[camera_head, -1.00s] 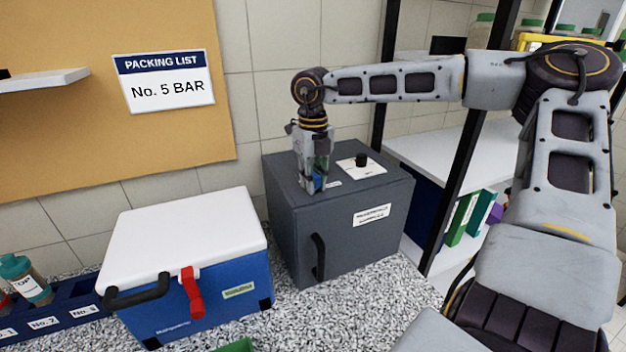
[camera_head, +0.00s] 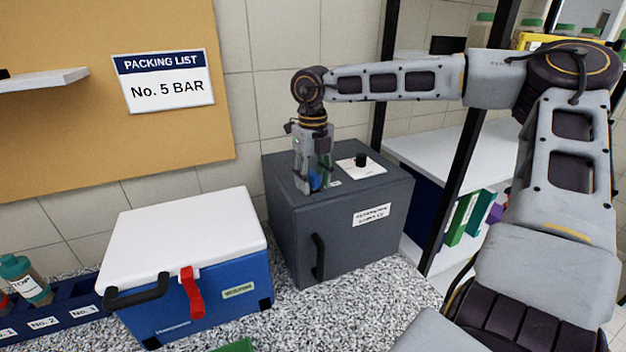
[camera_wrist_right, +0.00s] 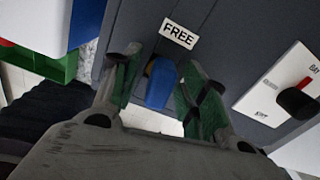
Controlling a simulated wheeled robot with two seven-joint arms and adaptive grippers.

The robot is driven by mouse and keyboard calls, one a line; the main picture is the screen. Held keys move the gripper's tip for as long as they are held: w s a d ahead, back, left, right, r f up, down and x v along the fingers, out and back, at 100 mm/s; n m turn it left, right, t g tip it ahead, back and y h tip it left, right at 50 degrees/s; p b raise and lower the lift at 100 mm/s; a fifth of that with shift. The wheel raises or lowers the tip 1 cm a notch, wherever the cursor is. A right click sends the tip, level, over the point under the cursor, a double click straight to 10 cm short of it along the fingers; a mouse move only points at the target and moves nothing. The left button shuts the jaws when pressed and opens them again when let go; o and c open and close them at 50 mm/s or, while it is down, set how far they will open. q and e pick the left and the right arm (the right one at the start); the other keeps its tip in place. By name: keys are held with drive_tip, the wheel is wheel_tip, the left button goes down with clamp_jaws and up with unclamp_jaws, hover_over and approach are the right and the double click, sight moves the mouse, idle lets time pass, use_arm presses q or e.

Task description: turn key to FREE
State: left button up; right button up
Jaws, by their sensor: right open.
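A blue key (camera_wrist_right: 161,84) stands on top of the dark grey cabinet (camera_head: 345,228). In the head view the key (camera_head: 315,180) shows between the fingers of my right gripper (camera_head: 313,187). My right gripper points down, its fingers (camera_wrist_right: 158,90) open on both sides of the key, with visible gaps. A white label reading FREE (camera_wrist_right: 179,33) lies on the cabinet top beside the key. The key's exact angle is hard to tell. My left gripper is not in view.
A black knob on a white dial plate (camera_head: 368,168) sits on the cabinet top, right of my gripper. A blue cooler box with a white lid (camera_head: 185,230) stands to the left. A shelf rack (camera_head: 440,150) stands at the right.

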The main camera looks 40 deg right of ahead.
sight(314, 173)
wheel_tip(314, 173, up, 12)
drive_tip(key=shift+f, duration=0.15)
idle(0.5)
drive_tip(key=shift+s, duration=0.1)
idle(0.6)
